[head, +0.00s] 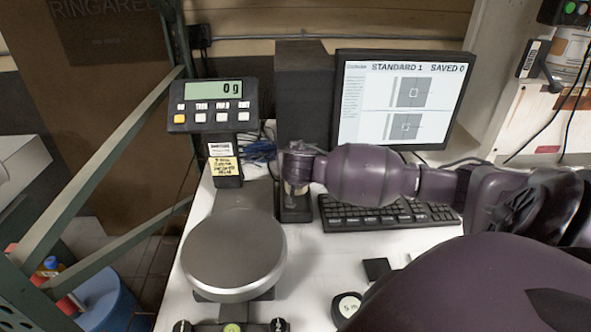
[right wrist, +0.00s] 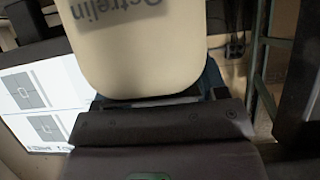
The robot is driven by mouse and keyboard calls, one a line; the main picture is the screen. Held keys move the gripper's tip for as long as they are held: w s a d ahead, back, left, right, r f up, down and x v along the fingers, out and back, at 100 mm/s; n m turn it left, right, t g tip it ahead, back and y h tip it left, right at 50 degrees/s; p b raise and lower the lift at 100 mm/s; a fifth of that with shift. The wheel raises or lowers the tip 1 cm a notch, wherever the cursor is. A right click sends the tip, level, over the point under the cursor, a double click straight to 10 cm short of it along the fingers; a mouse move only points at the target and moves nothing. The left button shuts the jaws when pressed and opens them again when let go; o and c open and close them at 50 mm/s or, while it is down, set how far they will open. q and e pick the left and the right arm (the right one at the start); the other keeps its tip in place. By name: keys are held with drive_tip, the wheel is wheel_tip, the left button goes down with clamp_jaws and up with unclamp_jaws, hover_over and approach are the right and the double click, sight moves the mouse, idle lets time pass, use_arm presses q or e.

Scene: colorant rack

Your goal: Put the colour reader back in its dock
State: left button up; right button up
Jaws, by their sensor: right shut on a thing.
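The colour reader (right wrist: 140,50) is a cream, rounded body with dark upside-down lettering, large in the right wrist view. In the head view only a small pale part of it (head: 297,188) shows below my right gripper (head: 298,168), which is shut on it. A dark narrow stand (head: 295,212), seemingly the dock, is directly below the reader, left of the keyboard. I cannot tell whether the reader touches or sits in it. My gripper and arm hide most of the reader. My left gripper is not in view.
A round scale plate (head: 233,250) and its display post (head: 224,165) stand close on the left. A dark tall box (head: 304,90) and a monitor (head: 402,95) are behind. The keyboard (head: 390,216) lies right, with a small round tub (head: 347,308) in front.

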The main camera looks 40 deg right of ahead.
drive_tip(key=shift+f, duration=1.9)
drive_tip(key=shift+f, duration=0.2)
drive_tip(key=o, duration=1.5)
drive_tip(key=shift+r, duration=0.1)
drive_tip(key=b+v, duration=0.1)
drive_tip(key=v, duration=1.1)
drive_tip(key=shift+a, duration=0.1)
